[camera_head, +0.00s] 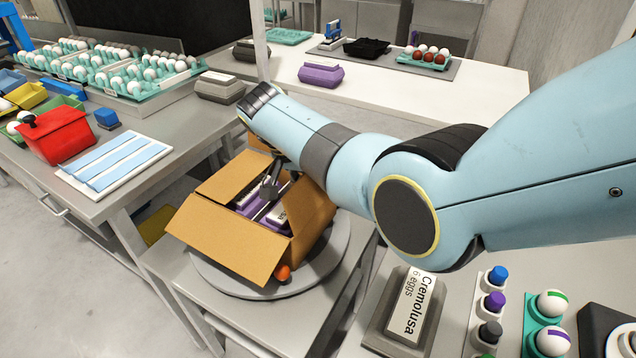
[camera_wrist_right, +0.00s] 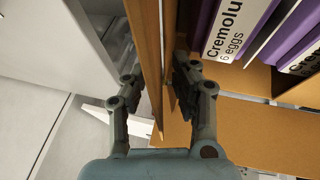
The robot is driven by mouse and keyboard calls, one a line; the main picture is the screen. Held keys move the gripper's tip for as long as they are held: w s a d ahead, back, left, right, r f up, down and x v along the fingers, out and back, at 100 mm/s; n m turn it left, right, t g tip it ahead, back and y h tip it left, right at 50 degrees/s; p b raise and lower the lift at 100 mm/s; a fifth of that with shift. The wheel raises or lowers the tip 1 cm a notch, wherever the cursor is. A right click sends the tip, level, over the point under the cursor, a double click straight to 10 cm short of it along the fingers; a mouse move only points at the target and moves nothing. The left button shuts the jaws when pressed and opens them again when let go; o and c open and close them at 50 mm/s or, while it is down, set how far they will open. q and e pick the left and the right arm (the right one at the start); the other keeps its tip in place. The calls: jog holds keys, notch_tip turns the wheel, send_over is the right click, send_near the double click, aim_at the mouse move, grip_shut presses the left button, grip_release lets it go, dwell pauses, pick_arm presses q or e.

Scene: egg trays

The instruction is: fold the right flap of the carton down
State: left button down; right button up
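The brown cardboard carton (camera_head: 225,238) stands open on a round grey turntable (camera_head: 240,284). Its left and front flaps hang outward; the right flap (camera_head: 312,212) stands up, partly under my right arm. Purple egg boxes (camera_head: 270,212) with white labels lie inside. My right gripper (camera_head: 272,178) is at the carton's right side, partly hidden by my arm. In the right wrist view, its fingers (camera_wrist_right: 158,92) are apart, one on each side of an upright cardboard panel (camera_wrist_right: 148,45); I cannot tell whether both touch it. My left gripper is not in view.
A Cremolusa box (camera_head: 378,325) and a rack of coloured stamps (camera_head: 487,305) are at the front right. The left table holds egg trays (camera_head: 110,72), a red bin (camera_head: 60,135) and a white-blue board (camera_head: 115,160). A white table (camera_head: 440,95) stands behind.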

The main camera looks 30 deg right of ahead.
jog(key=v, duration=1.1)
jog(key=shift+a+r, duration=0.2)
jog(key=shift+r, duration=0.1)
jog(key=shift+c, duration=0.3)
